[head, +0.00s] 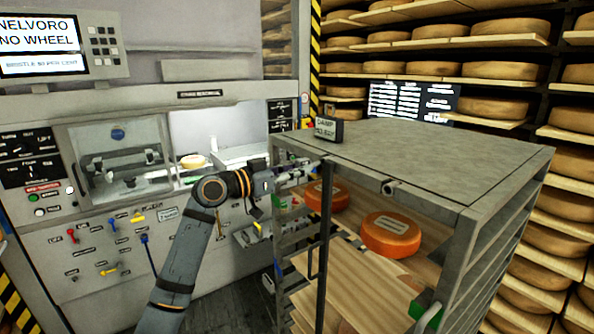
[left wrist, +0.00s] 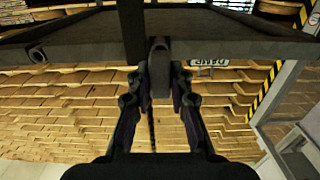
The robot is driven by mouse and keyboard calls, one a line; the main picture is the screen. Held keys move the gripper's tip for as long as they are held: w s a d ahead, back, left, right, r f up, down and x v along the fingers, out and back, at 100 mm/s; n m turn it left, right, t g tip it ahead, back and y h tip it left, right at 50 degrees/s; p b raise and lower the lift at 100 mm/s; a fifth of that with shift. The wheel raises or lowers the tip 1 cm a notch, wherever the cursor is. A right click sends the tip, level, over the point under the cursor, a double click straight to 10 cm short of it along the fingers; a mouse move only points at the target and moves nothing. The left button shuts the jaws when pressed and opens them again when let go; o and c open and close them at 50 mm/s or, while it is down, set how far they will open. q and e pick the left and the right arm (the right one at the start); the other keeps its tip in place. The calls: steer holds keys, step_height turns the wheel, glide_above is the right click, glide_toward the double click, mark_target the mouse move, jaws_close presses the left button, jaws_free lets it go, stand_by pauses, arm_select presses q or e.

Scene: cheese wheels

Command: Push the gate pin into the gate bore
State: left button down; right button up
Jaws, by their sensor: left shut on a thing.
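My left gripper (head: 312,170) reaches in from the left to the top front edge of the grey cart (head: 430,160). In the left wrist view the gripper (left wrist: 160,88) is shut on a dark grey, round-ended piece (left wrist: 158,62), which looks like the gate pin. It stands against the dark bar at the cart edge; whether its far end is in a hole is hidden. A short round socket with an open end (head: 390,187) sits on the cart's top front edge, right of the gripper. It also shows in the left wrist view (left wrist: 37,54) and may be the gate bore. My right gripper is not in view.
A dark upright gate bar (head: 325,225) stands at the cart's front. Orange cheese wheels (head: 391,235) lie on its wooden shelf. A small sign (head: 328,129) stands on the cart top. A control panel (head: 110,240) is at the left, cheese racks (head: 505,70) behind.

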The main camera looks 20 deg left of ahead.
arm_select(q)
steer(key=shift+x, duration=0.95)
steer(key=shift+p+x, duration=0.35)
steer(key=shift+x, duration=0.6)
steer(key=shift+s+a, duration=0.1)
steer(key=shift+s+a+f, duration=0.1)
steer(key=shift+s, duration=0.05)
steer(key=shift+b+v, duration=0.9)
steer(key=shift+v, duration=0.4)
steer(key=shift+b, duration=0.3)
stand_by(0.8)
steer(key=shift+p+x, duration=0.5)
steer(key=shift+x, duration=1.05)
